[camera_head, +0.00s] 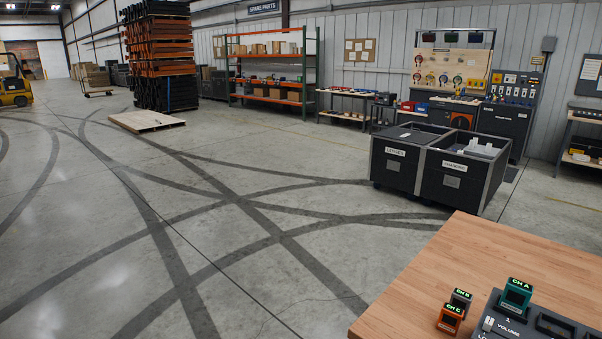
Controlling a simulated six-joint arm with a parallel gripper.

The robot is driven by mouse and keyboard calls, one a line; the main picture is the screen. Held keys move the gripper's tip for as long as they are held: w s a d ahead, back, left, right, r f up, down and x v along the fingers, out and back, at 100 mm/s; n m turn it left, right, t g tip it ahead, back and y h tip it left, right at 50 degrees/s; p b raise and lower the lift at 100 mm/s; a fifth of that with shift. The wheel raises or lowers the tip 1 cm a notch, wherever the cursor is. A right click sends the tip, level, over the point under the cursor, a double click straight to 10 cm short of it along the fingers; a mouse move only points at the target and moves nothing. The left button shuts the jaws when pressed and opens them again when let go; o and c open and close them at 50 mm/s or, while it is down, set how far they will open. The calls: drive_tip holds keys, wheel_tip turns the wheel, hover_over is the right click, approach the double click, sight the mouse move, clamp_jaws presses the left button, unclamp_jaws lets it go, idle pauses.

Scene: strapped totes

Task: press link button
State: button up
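A dark control panel (511,326) lies on the wooden table at the bottom right, cut off by the picture's lower edge. It bears the word VOLUME, a figure 1, a light slider-like part and the start of a label reading LO. A teal block marked CH A (516,297) stands at its back left corner. A dark block marked CH B (461,299) and an orange block marked CH C (450,318) stand on the table to its left. I cannot make out a button marked link; part of the panel is out of view. My gripper is not in view.
The wooden table (480,253) is bare behind and left of the blocks. Two dark labelled totes (396,167) stand on the floor beyond it. Shelving (232,72), stacked racks, a pallet (146,121), workbenches and a yellow forklift (14,82) stand farther back. The middle floor is clear.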

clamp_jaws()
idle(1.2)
